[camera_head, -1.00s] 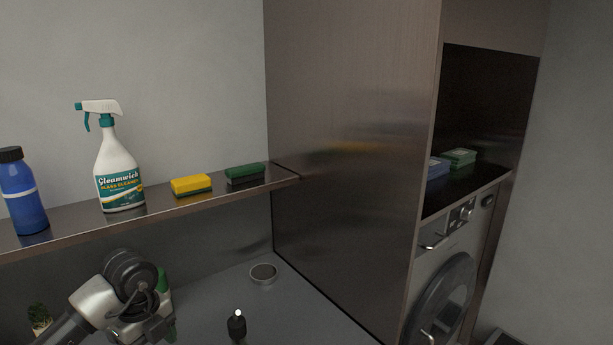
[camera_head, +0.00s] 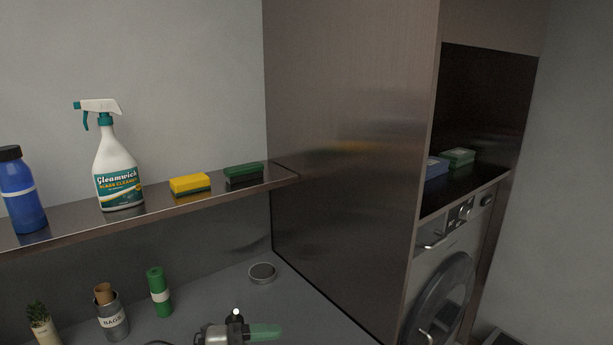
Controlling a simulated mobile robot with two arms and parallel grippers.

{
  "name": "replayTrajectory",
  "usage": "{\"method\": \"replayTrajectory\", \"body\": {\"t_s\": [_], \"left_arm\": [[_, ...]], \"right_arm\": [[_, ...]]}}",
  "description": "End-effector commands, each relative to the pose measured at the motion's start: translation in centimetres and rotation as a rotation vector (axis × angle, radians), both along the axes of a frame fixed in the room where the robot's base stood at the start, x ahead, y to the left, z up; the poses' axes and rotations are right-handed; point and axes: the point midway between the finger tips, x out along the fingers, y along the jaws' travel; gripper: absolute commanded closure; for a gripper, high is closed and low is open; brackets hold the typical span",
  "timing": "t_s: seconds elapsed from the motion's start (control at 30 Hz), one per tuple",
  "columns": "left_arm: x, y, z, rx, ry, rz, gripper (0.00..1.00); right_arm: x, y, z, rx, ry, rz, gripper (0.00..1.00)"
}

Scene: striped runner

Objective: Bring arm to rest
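My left gripper (camera_head: 262,332) shows only in part at the bottom edge of the head view, low in front of the grey counter. Its grey and black body is cut off by the frame, and a green finger-like part points right. Whether the fingers are open or shut cannot be told, and nothing is clearly seen held. My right gripper is out of view.
A can marked BAGS (camera_head: 113,320), a green roll (camera_head: 158,292), a small plant (camera_head: 41,322) and a round tin (camera_head: 263,273) stand on the counter. A shelf (camera_head: 240,193) above holds a blue bottle (camera_head: 21,190), spray bottle (camera_head: 117,173) and sponges (camera_head: 190,184).

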Motion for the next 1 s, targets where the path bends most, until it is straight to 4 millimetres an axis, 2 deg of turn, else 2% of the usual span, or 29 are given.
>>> {"method": "replayTrajectory", "body": {"t_s": [0.07,0.2,0.27,0.37,0.47,0.53,0.67,0.8,1.0], "left_arm": [[-0.3,-0.2,2.1,-0.216,-0.012,0.101,0.34],[0.3,2.1,4.5,-0.521,0.016,0.367,0.34],[0.6,3.8,4.6,-0.622,0.053,0.504,0.34],[1.0,7.1,3.4,-0.736,0.150,0.754,0.34],[0.7,10.4,0.5,-0.781,0.291,1.011,0.34],[-0.2,12.4,-2.3,-0.768,0.416,1.186,0.34],[-3.6,15.1,-8.2,-0.655,0.689,1.468,0.34],[-8.6,16.0,-13.3,-0.461,0.971,1.645,0.34],[-15.1,15.7,-17.3,-0.193,1.276,1.725,0.34]], "right_arm": [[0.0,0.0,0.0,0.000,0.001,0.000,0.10],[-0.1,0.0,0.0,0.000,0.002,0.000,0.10],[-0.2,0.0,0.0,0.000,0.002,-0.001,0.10],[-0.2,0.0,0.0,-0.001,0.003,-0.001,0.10],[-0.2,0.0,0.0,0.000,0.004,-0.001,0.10],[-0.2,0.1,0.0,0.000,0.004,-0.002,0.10],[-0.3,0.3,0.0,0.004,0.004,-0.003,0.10],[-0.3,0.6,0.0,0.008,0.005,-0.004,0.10],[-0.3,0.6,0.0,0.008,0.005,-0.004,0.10]]}}
